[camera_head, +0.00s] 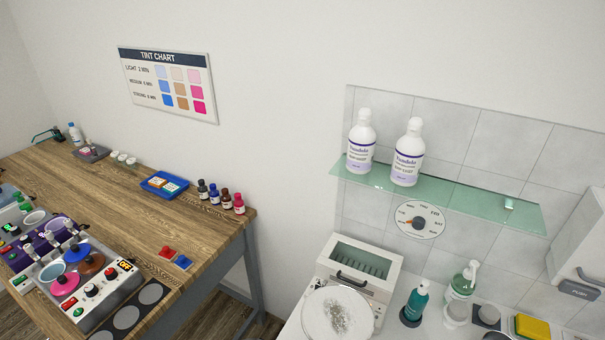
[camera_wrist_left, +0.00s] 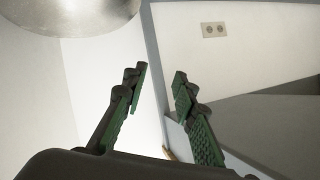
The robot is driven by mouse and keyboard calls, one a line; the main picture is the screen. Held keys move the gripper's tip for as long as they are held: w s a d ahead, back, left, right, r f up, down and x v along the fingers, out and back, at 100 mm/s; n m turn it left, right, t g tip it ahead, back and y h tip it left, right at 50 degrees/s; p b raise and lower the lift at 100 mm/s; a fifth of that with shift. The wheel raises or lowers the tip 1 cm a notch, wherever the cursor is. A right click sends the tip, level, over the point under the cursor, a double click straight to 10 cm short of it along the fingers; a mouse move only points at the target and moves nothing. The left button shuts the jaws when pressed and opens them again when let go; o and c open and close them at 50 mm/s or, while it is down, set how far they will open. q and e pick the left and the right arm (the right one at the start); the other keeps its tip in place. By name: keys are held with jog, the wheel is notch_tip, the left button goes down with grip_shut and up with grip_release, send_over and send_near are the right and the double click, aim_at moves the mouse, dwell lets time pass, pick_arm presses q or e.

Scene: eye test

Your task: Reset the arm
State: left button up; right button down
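My left gripper (camera_wrist_left: 158,85) shows in the left wrist view. Its two dark fingers with green pads stand apart, with nothing between them. Past the fingers are pale wall surfaces and a vertical edge. Neither of my arms nor grippers shows in the head view. My right gripper is in no view.
In the head view, a wooden table (camera_head: 120,180) at left bears a control unit (camera_head: 105,295), small bottles and a blue tray (camera_head: 165,185). At right, a glass shelf (camera_head: 470,203) holds two white bottles above a counter with a dish (camera_head: 318,320) and dispensers. A wall outlet (camera_wrist_left: 214,30) shows in the wrist view.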

pick_arm(q)
jog(key=s+a+f+n+g+y, duration=0.2)
jog(key=s+f+n+g, duration=0.3)
jog(key=s+f, duration=1.75)
jog(key=s+d+f+g, duration=0.1)
jog(key=s+f+g, duration=0.1)
jog(key=s, duration=0.8)
jog(key=s+d+f+g, duration=0.2)
jog(key=s+f, duration=0.1)
jog(key=s, duration=0.7)
jog(key=s+d+f+g+p, duration=0.1)
jog(key=s+f+g, duration=0.2)
jog(key=s, duration=0.7)
jog(key=shift+d+f+n, duration=0.35)
jog(key=shift+n, duration=0.05)
jog(key=shift+w, duration=0.1)
